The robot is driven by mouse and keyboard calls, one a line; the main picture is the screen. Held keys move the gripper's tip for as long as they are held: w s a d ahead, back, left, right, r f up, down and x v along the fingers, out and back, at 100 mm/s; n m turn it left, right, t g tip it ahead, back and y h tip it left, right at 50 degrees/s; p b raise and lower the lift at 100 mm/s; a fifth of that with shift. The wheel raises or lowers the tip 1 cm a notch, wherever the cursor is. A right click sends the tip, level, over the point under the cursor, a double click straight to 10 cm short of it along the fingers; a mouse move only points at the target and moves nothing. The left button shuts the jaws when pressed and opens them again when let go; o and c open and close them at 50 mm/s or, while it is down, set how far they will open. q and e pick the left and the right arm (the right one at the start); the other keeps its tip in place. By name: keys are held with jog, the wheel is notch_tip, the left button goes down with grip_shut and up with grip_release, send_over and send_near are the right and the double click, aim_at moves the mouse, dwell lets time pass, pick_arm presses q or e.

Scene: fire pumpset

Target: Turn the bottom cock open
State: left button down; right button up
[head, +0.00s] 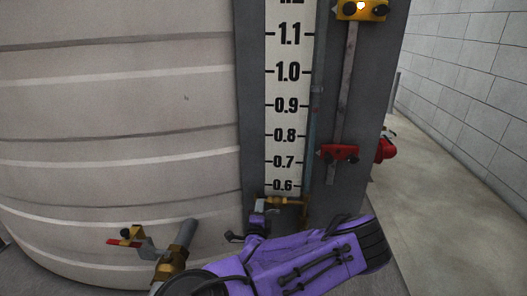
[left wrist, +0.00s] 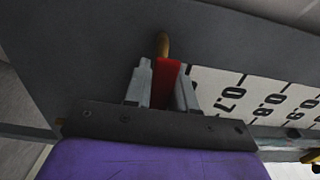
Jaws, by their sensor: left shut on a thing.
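The bottom cock (head: 283,202) is a brass fitting at the foot of the white gauge board, just under the 0.6 mark. In the left wrist view its red handle (left wrist: 164,84) stands between the two grey fingers, with a brass end (left wrist: 162,44) showing beyond it. My left gripper (head: 262,206), on a purple wrist, is at the cock and shut on the red handle. In the head view the fingers and wrist hide the handle and part of the cock. My right gripper is in neither view.
A large ribbed tank (head: 120,100) fills the left. A brass valve with a red handle (head: 125,237) stands at lower left, close to my arm. A red bracket (head: 339,153) and a yellow fitting (head: 361,10) are on the panel above. Floor at right is clear.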

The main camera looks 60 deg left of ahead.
pick_arm(q)
jog(key=shift+s, duration=0.1)
jog(key=c, duration=1)
grip_release()
jog(key=p+v, duration=0.1)
jog(key=v, duration=0.9)
jog(key=shift+s+d, duration=0.15)
jog(key=shift+d, duration=0.05)
